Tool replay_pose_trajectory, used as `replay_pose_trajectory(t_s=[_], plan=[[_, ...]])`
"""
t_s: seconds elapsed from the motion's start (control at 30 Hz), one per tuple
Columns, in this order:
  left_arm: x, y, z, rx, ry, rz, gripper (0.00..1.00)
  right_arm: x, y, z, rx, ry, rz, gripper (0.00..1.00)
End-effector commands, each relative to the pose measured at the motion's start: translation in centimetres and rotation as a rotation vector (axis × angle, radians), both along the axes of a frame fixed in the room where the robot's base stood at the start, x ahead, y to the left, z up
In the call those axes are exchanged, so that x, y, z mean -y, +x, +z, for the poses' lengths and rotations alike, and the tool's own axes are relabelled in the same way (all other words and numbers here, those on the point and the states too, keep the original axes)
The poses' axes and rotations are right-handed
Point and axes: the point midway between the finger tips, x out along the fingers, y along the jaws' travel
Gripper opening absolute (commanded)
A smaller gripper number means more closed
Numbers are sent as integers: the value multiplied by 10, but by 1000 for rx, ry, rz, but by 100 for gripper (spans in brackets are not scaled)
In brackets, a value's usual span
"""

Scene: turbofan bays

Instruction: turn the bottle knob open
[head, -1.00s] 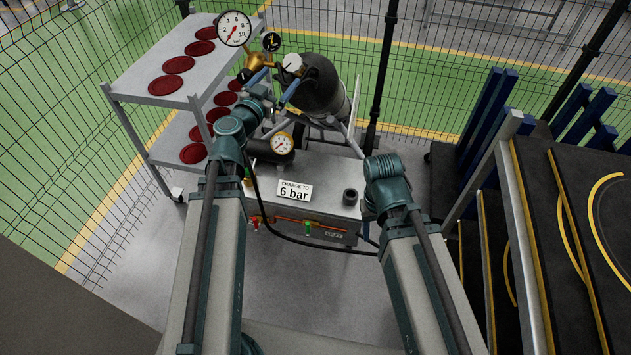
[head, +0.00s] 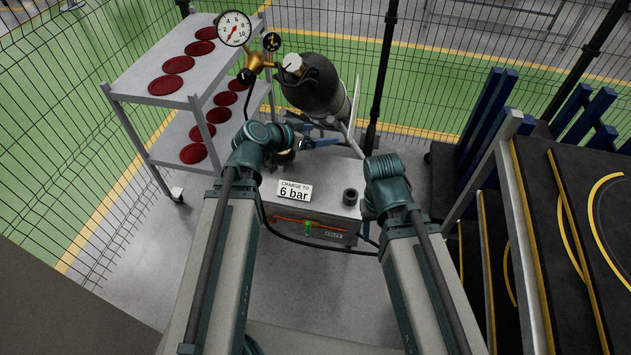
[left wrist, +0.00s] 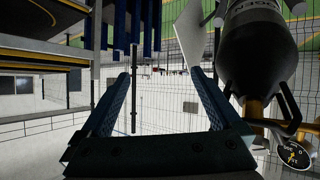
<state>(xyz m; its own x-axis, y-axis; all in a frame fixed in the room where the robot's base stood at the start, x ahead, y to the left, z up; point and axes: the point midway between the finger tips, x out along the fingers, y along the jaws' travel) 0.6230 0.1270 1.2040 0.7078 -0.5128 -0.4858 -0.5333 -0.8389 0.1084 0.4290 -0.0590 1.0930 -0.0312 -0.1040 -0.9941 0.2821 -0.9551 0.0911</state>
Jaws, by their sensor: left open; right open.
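The dark grey gas bottle (head: 320,90) leans in a stand behind the grey charging box. A white knob (head: 292,63) sits at its top end, beside a brass regulator (head: 256,64). My left gripper (head: 325,134) is open and empty, below the bottle and above the box, apart from the knob. In the left wrist view its two blue fingers (left wrist: 160,77) are spread with nothing between them. The bottle (left wrist: 258,60) is inverted right of them, with brass fittings (left wrist: 255,108) below. My right arm ends in the head view at its teal joint; its gripper is hidden.
The grey box (head: 325,180) carries a "CHARGE TO 6 bar" sign (head: 294,192) and a black cylindrical socket (head: 350,196). A large gauge (head: 234,28) stands above the regulator. A shelf cart (head: 150,62) with red discs is left. Mesh fencing lies behind; racks stand right.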

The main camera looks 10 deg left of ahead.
Motion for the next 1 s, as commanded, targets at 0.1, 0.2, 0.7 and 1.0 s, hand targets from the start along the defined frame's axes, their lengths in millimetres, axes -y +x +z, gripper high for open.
replay_pose_trajectory(t_s=[0.1, 0.2, 0.7, 1.0], plan=[[9, -12, -18, -106, 18, -14, 98, 0, 0, 0, 0, 0, 0, 50], [12, -24, -33, -198, 37, -12, 98, 0, 0, -1, 0, 0, 0, 50], [13, -76, -91, -570, 165, 75, 98, 0, 0, -6, 0, 0, 0, 50], [11, -83, -97, -620, 190, 102, 98, 0, 0, -7, 0, 0, 0, 50]])
